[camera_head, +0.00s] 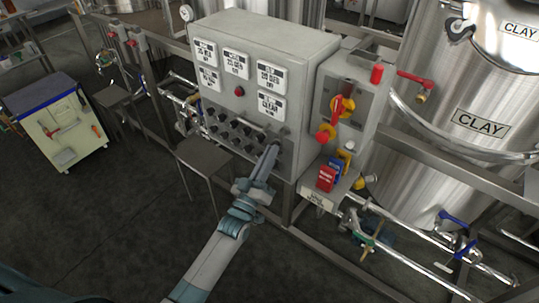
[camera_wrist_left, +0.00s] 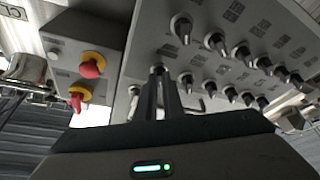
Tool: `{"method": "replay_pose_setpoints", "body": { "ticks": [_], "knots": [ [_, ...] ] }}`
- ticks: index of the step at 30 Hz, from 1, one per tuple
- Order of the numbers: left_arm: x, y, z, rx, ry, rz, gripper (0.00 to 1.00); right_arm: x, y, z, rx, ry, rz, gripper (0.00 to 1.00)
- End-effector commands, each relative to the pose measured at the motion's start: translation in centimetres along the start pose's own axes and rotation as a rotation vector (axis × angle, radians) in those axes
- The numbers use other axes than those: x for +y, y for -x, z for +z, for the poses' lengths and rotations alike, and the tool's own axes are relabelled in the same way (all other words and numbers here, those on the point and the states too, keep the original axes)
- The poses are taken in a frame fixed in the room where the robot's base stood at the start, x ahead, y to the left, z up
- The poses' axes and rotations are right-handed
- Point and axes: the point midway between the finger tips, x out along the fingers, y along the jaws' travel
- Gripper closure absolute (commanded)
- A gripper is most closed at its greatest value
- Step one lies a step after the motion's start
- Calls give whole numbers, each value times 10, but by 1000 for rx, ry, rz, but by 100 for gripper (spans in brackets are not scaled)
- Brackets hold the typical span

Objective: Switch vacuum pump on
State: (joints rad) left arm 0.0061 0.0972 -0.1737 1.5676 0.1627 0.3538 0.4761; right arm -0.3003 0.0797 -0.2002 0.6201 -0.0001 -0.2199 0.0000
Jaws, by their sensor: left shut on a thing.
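A grey control box (camera_head: 290,45) carries rows of black knobs (camera_head: 228,128) on its lower front. My left arm reaches up to the box from below, and my left gripper (camera_head: 274,150) is at the lower right end of the knob rows. In the left wrist view, my left gripper (camera_wrist_left: 170,90) has its two narrow fingers close together on a knob (camera_wrist_left: 157,71) of the panel. The fingers hide much of that knob, so its turn position cannot be told. Several other knobs (camera_wrist_left: 217,42) stand beside it. Their labels are too small to read. My right gripper is not in view.
A smaller grey box with a red-and-yellow switch (camera_head: 342,106) adjoins on the right. Red and blue boxes (camera_head: 326,178) sit on a ledge below it. A steel tank marked CLAY (camera_head: 470,90) stands at right. A grey stool (camera_head: 205,157) is left of my arm.

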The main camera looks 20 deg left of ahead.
Motion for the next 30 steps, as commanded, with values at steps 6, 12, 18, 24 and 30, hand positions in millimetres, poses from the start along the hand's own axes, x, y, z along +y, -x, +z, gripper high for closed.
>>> {"method": "replay_pose_setpoints", "body": {
  "ticks": [6,12,18,24,30],
  "knots": [
    [-2,-1,0,3,-58,26,100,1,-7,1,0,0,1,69],
    [-4,0,0,3,-167,71,100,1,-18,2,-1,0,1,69],
    [-5,-1,0,4,-323,135,100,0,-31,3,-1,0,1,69],
    [-7,-1,-2,5,-497,208,100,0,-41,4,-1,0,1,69],
    [-8,-2,-4,5,-671,279,100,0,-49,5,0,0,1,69]
  ]
}}
